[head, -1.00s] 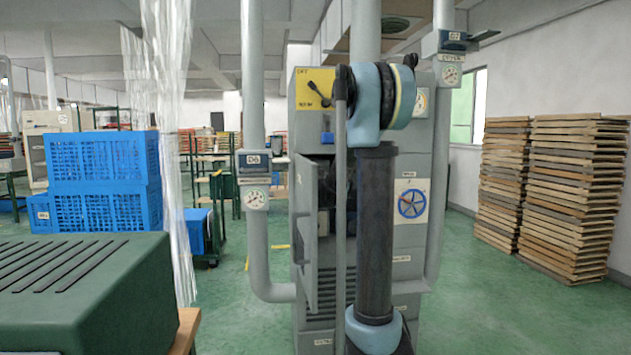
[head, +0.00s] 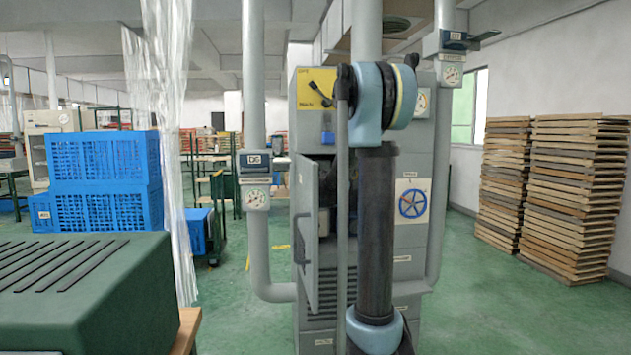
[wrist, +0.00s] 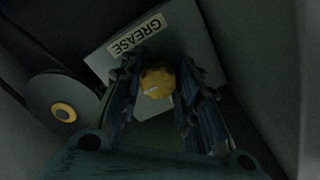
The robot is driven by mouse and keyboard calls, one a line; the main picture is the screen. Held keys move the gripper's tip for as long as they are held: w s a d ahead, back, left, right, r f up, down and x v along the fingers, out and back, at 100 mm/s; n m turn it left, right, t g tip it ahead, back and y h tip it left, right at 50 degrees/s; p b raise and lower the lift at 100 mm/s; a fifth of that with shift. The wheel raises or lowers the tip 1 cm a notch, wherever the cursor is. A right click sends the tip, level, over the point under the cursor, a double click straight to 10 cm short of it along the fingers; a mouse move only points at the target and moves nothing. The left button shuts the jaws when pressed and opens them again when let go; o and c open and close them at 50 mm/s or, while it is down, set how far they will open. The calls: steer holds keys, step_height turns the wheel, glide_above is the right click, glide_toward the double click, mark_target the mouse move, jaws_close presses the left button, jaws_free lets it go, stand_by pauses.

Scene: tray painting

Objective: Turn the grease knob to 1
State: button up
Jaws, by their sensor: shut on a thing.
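The grease knob (wrist: 158,83) is yellow and sits on a pale plate (wrist: 178,45) with a label reading GREASE (wrist: 139,33) in the wrist view. My gripper (wrist: 157,88) has its two dark fingers on either side of the knob, shut on it. A small pale mark shows on the knob; I cannot read any number around it. In the head view my arm hides the knob and gripper, which reach into the open compartment of the grey cabinet (head: 415,235).
The open cabinet door (head: 306,220) stands left of my arm. Grey pipes (head: 258,240) flank the cabinet. In the wrist view a dark disc with a yellow centre (wrist: 63,112) lies left of the knob, and walls close in around the gripper.

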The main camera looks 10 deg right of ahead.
steer(key=shift+a, duration=0.3)
steer(key=o, duration=0.9)
steer(key=shift+o, duration=0.8)
steer(key=shift+d, duration=0.1)
steer(key=shift+s, duration=0.15)
steer(key=s, duration=1.1)
steer(key=shift+s+d, duration=0.25)
steer(key=shift+s, duration=0.05)
steer(key=shift+a, duration=0.1)
